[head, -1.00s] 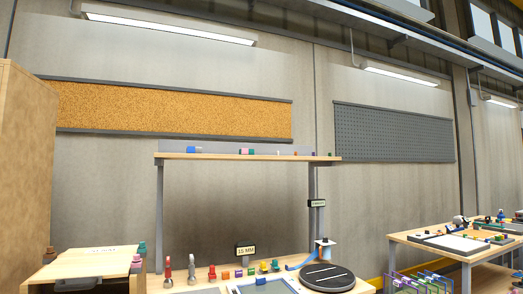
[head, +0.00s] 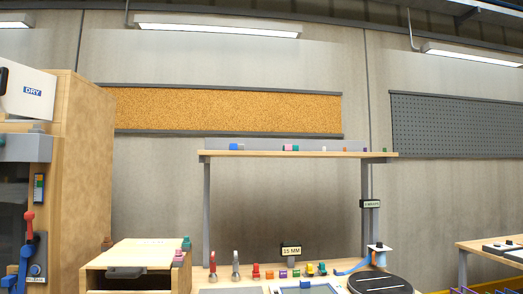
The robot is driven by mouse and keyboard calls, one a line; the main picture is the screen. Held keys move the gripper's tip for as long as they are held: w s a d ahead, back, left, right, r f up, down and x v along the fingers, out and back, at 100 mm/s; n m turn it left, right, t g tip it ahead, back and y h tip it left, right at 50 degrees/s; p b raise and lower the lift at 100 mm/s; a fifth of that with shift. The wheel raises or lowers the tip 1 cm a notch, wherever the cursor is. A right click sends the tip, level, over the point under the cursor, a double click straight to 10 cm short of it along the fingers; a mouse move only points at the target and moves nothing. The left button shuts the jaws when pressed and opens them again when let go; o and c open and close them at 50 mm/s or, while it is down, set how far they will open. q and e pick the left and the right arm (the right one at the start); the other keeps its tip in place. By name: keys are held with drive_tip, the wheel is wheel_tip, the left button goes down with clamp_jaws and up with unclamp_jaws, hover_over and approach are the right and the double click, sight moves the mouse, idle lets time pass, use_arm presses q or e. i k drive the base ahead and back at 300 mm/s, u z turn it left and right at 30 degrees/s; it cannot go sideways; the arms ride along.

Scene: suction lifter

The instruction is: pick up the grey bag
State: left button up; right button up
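I cannot make out a grey bag in the head view. Neither of my grippers is in view. A wooden workbench (head: 337,267) with an overhead shelf (head: 300,155) stands in the lower middle. On the bench are a black round disc (head: 380,285), a row of small coloured pieces and two upright red-and-grey tools (head: 236,266).
A tall wooden cabinet (head: 88,160) stands at the left, beside a machine with a white "DRY" box (head: 30,94) and a red-handled lever (head: 29,224). A low wooden box table (head: 135,255) stands left of the bench. Another table (head: 490,247) is at the right.

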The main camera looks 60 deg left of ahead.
sight(233, 146)
drive_tip(key=i, duration=1.8)
drive_tip(key=u, duration=0.65)
drive_tip(key=i, duration=0.9)
drive_tip(key=u, duration=1.65)
drive_tip(key=i, duration=0.65)
drive_tip(key=u, duration=0.55)
